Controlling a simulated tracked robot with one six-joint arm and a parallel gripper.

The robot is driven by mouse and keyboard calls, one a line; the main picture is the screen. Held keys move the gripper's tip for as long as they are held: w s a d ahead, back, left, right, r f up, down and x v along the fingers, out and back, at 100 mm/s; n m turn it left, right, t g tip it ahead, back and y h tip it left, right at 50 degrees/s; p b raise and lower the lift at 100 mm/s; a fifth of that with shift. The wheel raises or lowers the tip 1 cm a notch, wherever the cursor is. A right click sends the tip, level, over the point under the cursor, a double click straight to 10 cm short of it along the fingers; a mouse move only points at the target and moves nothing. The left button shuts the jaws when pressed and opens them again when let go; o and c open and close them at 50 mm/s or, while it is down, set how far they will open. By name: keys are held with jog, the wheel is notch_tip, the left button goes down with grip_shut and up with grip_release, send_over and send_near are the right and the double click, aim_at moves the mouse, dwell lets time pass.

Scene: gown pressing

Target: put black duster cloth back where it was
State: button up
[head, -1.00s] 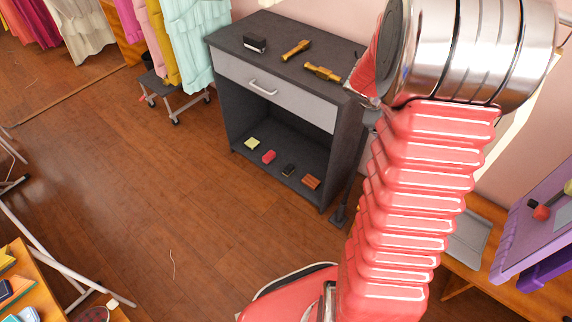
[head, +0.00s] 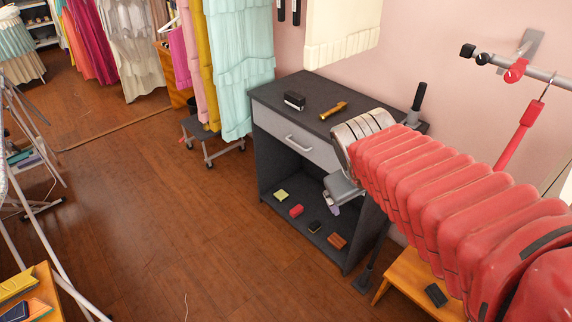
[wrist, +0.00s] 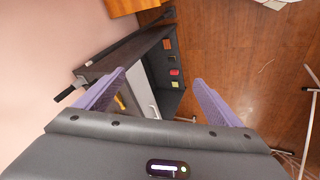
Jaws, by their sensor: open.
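A small black folded piece (head: 315,226) lies on the lower shelf of the dark cabinet, between a red piece (head: 296,210) and a brown one (head: 337,240). Another small black block-like thing (head: 436,294) lies on the orange wooden bench at lower right. I cannot tell for sure which is the duster cloth. My gripper (head: 331,206) hangs in front of the cabinet's right side, its lilac fingers low and partly hidden. In the wrist view my gripper (wrist: 160,76) is open and empty, with the shelf row beyond and between its fingers; the black piece (wrist: 172,57) shows there.
The cabinet top (head: 313,89) carries a black-and-white block (head: 294,100) and a yellow-brown brush-like tool (head: 334,110). A yellow-green piece (head: 281,195) lies at the shelf's left. The floor in front is clear.

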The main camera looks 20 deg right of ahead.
jog(key=s+a+r+m+t+y, duration=0.1)
jog(key=s+a+y, duration=0.2)
jog(key=s+a, duration=0.4)
jog(key=a, duration=0.5)
jog(key=shift+a+r+y, duration=0.2)
jog(key=shift+a+y, duration=0.15)
jog(key=shift+y, duration=0.05)
jog(key=shift+s, duration=0.1)
